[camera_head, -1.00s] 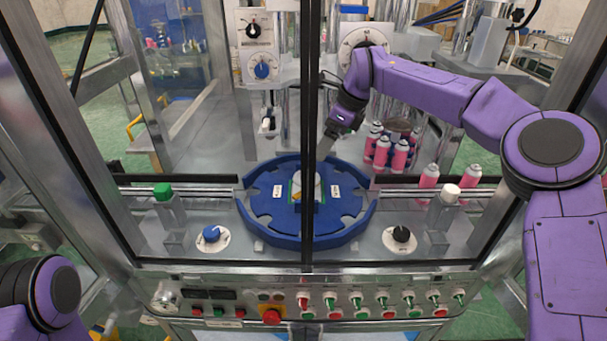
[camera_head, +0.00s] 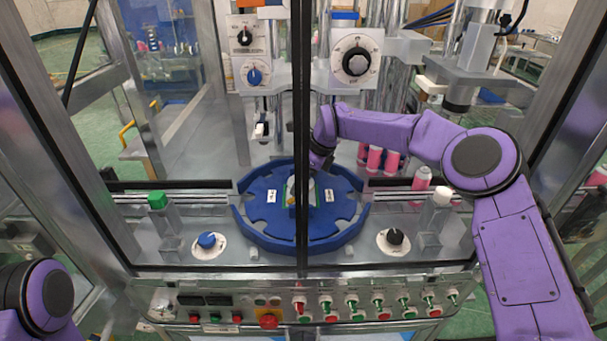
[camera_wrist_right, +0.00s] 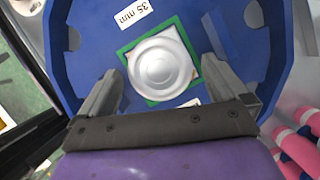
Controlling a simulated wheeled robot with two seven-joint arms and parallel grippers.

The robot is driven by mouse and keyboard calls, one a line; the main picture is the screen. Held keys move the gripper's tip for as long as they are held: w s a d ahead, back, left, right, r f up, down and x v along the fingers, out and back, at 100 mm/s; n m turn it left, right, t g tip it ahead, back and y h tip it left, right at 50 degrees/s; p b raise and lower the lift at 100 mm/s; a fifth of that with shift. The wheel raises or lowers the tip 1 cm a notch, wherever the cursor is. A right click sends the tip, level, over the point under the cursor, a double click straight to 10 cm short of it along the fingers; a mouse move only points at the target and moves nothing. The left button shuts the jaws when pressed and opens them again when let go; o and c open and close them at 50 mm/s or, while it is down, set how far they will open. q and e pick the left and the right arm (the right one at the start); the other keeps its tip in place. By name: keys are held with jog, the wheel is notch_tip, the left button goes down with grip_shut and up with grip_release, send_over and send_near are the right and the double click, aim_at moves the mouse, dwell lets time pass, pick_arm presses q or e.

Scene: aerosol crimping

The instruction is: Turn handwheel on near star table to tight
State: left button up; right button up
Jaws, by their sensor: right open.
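The blue star table (camera_head: 265,222) stands in the middle of the machine, with notches around its rim. At its centre a round silver-white handwheel (camera_wrist_right: 164,66) sits inside a green square outline, next to a "35 mm" label. My right gripper (camera_wrist_right: 160,75) is open above the star table, with one finger on each side of the handwheel and the jaws apart from it as far as I can tell. In the head view the handwheel (camera_head: 309,188) is partly hidden by the dark door post and my right wrist. My left gripper is outside the views; only my left arm shows.
A dark vertical door post (camera_head: 303,120) crosses the middle of the view. Several pink cans (camera_head: 375,158) stand behind the star table to the right. Blue (camera_head: 207,240) and black (camera_head: 394,238) knobs flank it in front. A button panel (camera_head: 330,303) runs along the front.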

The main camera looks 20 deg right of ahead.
jog(key=shift+s, duration=0.1)
jog(key=c, duration=1)
jog(key=shift+f+m+b, duration=0.1)
jog(key=shift+m+b, duration=0.2)
jog(key=shift+b, duration=0.35)
jog(key=m+t+h+b, duration=0.1)
jog(key=m+b, duration=0.3)
jog(key=b, duration=0.2)
jog(key=shift+s+a+f, duration=0.1)
jog(key=shift+a, duration=0.05)
jog(key=shift+a+m+t+h+b, duration=0.1)
jog(key=shift+m+t+h+b, duration=0.35)
jog(key=shift+m+b, duration=0.65)
jog(key=shift+s+r+m+h+b, duration=0.15)
jog(key=shift+m+h+b, duration=0.25)
jog(key=shift+m, duration=0.6)
jog(key=shift+r, duration=0.15)
jog(key=o, duration=1)
